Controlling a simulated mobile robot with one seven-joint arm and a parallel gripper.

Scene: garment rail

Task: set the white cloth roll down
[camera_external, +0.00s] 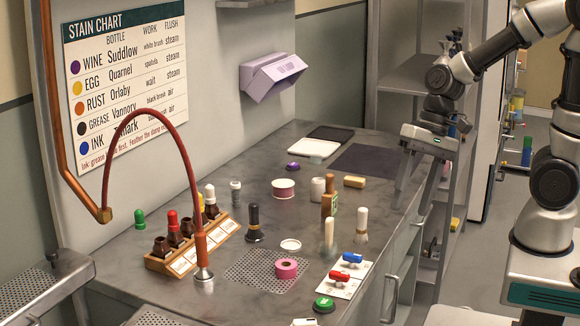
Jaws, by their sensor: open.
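My gripper (411,207) is at the right, by the worktop's right edge, pointing down. Its two fingers are apart and I see nothing between them. It is well to the right of the white roll and not touching it. The small size of the view hides the exact height of the fingertips.
A wooden bottle rack (192,245) and a curved red hose (190,165) are at left. A dark mat (367,163) lies bare at the back right.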

